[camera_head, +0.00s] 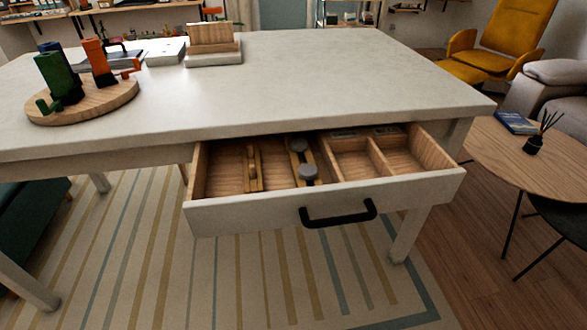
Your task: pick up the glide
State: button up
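An open drawer (408,194) with a black handle (338,214) sticks out from the front of the white table (290,75). In its middle part lie two grey round-headed pieces, a rear one (299,146) and a front one (308,172), by a light wooden strip. I cannot tell for sure which piece is the glide; these grey ones look the likeliest. A narrow wooden piece (253,168) lies left of them. My gripper is not in view.
On the tabletop at left, a round wooden board (100,105) holds a green object (57,78) and an orange object (97,60). A wooden stand (213,42) is farther back. The tabletop's right half is clear. A round side table (520,155) stands at right.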

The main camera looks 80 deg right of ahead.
aim_at(307, 171)
jog(key=z, duration=0.75)
jog(key=i+l+z, duration=0.1)
jog(key=l+z, duration=0.35)
jog(key=i+l+z, duration=0.2)
jog(key=l+z, duration=0.3)
jog(key=j, duration=0.1)
